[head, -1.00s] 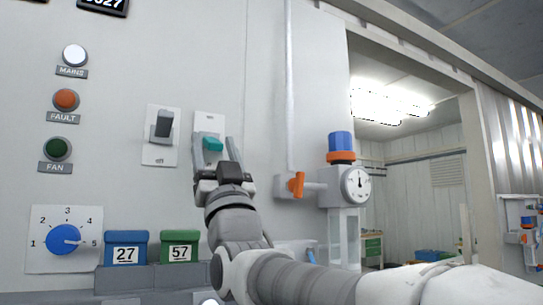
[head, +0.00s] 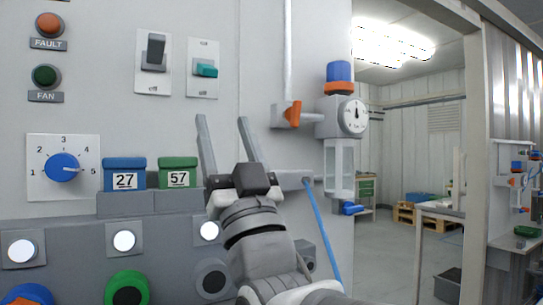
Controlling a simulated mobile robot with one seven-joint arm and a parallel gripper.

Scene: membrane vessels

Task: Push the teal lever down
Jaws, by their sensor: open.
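The teal lever (head: 206,71) sits on a light switch plate (head: 203,88) on the grey wall panel, upper left of centre in the head view. Its teal handle sticks out near mid-height of the plate, a little toward the lower half. My gripper (head: 222,118) is open and empty, its two long grey fingers pointing up and spread apart. The fingertips are below the plate, apart from the lever. Nothing hides the lever.
A dark lever (head: 155,50), tipped up, is on the plate to the left. Below are a blue box 27 (head: 125,176), a green box 57 (head: 178,173) and a blue dial (head: 63,167). An orange-handled valve (head: 292,114) and a gauge (head: 353,116) are to the right.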

